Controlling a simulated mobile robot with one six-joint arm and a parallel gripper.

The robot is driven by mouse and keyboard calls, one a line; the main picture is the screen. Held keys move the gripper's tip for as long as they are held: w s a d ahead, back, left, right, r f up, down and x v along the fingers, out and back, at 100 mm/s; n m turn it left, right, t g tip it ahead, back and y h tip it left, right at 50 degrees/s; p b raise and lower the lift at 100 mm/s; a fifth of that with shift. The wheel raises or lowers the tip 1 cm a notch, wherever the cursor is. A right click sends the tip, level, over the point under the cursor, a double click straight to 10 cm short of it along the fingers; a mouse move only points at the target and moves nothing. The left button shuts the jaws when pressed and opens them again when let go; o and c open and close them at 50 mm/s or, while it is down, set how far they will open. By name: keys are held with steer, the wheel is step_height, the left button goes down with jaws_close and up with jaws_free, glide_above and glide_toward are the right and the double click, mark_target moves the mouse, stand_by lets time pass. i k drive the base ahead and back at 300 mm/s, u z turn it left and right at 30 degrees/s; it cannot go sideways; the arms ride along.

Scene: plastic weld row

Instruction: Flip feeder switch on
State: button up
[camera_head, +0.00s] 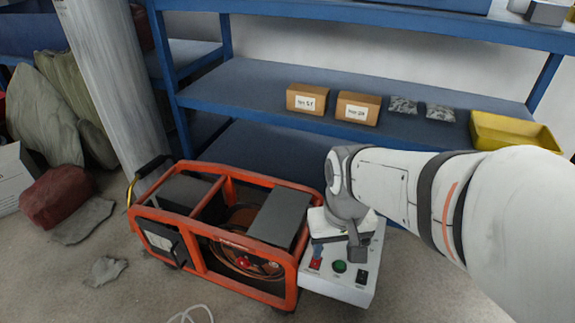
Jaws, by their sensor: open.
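The wire feeder (222,238) is an orange-framed machine on the floor with a spool inside. A white control box (340,291) sits at its right end. On the box's face are a red switch (314,264), a round green button (339,267) and a black switch (361,276). I cannot tell which is the feeder switch or its position. My gripper (338,252) is open, pointing down over the box's upper part, with its fingers just behind the controls. The fingers and wrist hide part of the box. Whether they touch it cannot be told.
A blue shelf (245,85) stands behind, with two cardboard boxes (307,99), (357,108), two grey bags (403,105), (440,112) and a yellow bin (515,132). A pale column (105,80) stands left. A red lump (58,197) and sacks lie at far left. Front floor is mostly clear.

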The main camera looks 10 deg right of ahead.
mark_target(315, 264)
steer(key=z, duration=0.05)
steer(key=k, duration=0.75)
steer(key=u, duration=1.25)
steer(key=k, duration=1)
steer(key=z, duration=0.4)
steer(key=i, duration=1)
steer(key=z, duration=0.05)
